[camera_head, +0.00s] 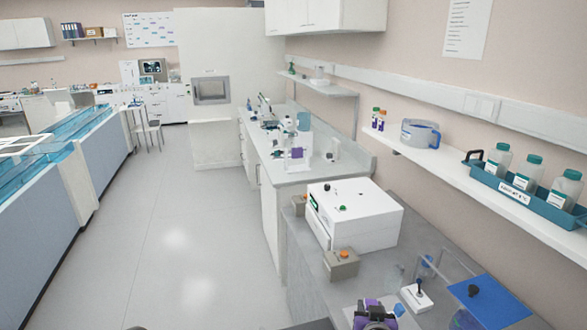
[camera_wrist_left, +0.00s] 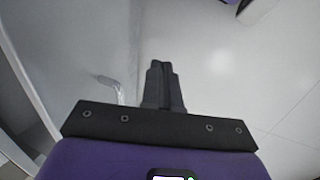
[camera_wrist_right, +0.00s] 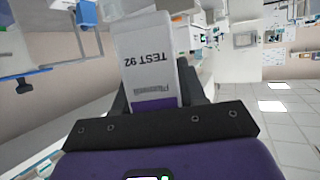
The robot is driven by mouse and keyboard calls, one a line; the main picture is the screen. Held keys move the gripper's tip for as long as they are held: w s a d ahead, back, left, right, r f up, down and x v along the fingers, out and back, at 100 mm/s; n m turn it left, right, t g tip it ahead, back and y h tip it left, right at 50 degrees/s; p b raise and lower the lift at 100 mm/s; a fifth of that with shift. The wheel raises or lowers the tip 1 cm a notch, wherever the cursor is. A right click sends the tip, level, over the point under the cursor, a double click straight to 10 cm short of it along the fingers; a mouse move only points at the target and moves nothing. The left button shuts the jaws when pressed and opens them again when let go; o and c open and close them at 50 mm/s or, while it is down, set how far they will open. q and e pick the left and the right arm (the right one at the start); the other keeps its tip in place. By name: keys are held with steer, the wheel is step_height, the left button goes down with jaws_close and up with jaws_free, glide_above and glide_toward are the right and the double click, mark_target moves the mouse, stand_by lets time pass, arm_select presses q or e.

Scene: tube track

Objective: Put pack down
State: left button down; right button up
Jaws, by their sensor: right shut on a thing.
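The pack (camera_wrist_right: 148,75) is a white pouch with a purple lower band and a label reading TEST 92, upside down in the right wrist view. My right gripper (camera_wrist_right: 155,100) is shut on it, with dark fingers on either side of its purple end. In the head view my right gripper (camera_head: 375,317) is at the bottom edge, over the near end of the grey bench; the pack's outline is hard to make out there. My left gripper (camera_wrist_left: 163,82) is shut and empty, with its fingertips together above pale floor in the left wrist view.
A white box-shaped device (camera_head: 355,212) stands on the grey bench beside a grey box with an orange button (camera_head: 341,264). A blue-topped stand (camera_head: 490,298) and a small white switch block (camera_head: 416,297) are near the right gripper. A wall shelf holds a blue bottle tray (camera_head: 525,196).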

steer(key=s+a+f+n+y, duration=0.1)
steer(key=s+a+f, duration=0.1)
steer(key=s+f, duration=0.4)
step_height(320, 180, down, 5)
steer(key=shift+a+f+n+y, duration=0.1)
steer(key=shift+a+n+y, duration=0.1)
steer(key=shift+n+y, duration=0.15)
